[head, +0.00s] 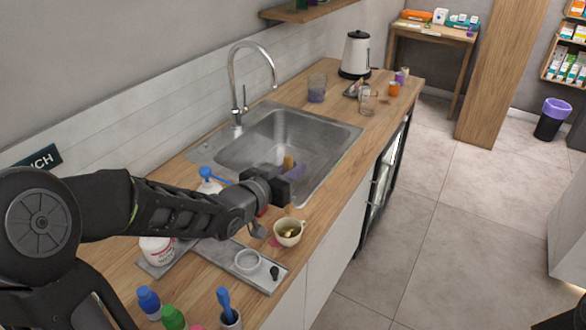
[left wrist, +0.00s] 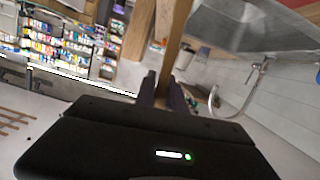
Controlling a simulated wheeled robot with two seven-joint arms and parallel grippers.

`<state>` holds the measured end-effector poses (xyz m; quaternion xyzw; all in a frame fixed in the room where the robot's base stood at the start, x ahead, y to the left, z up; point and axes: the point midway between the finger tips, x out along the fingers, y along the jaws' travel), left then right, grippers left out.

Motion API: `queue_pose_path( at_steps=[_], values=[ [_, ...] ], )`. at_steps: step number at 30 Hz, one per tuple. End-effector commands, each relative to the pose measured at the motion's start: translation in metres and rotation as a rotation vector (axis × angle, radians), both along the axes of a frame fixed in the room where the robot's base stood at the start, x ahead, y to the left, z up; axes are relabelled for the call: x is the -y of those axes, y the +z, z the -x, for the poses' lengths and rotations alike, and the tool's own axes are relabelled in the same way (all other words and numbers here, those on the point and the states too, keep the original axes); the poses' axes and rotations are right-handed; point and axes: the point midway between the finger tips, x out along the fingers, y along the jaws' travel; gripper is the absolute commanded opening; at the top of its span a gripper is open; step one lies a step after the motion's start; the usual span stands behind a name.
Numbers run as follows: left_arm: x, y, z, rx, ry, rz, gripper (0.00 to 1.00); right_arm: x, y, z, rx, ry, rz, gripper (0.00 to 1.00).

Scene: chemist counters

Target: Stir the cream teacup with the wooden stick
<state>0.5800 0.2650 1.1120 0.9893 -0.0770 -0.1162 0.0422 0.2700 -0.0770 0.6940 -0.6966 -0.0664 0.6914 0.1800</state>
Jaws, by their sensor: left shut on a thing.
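My left gripper (head: 292,176) is above and behind the cup in the head view. It is shut on the wooden stick (head: 289,162), whose tan end sticks up past the fingers. In the left wrist view the stick (left wrist: 179,38) runs upward from between the dark fingers (left wrist: 163,90). The stick's lower end is not clearly visible, so I cannot tell whether it reaches into the cup.
The sink (head: 250,150) with its tall tap (head: 238,95) lies behind the gripper. Blue and green capped bottles (head: 149,302) stand at the lower left. Glasses and a kettle (head: 356,55) stand farther back.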

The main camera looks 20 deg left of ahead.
Motion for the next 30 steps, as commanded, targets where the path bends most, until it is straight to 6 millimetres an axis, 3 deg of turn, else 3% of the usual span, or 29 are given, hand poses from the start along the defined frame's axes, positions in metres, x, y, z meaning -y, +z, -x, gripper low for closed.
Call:
queue_pose_path(
  at_steps=[15,30],
  values=[
    [-0.004,-0.046,-0.009,0.000,0.001,0.000,0.00,-0.002,-0.028,-0.003,0.012,0.002,-0.007,0.00],
    [0.000,-0.086,0.000,0.001,0.000,-0.001,0.00,-0.004,-0.067,-0.008,0.025,0.007,-0.016,0.00]
  ],
)
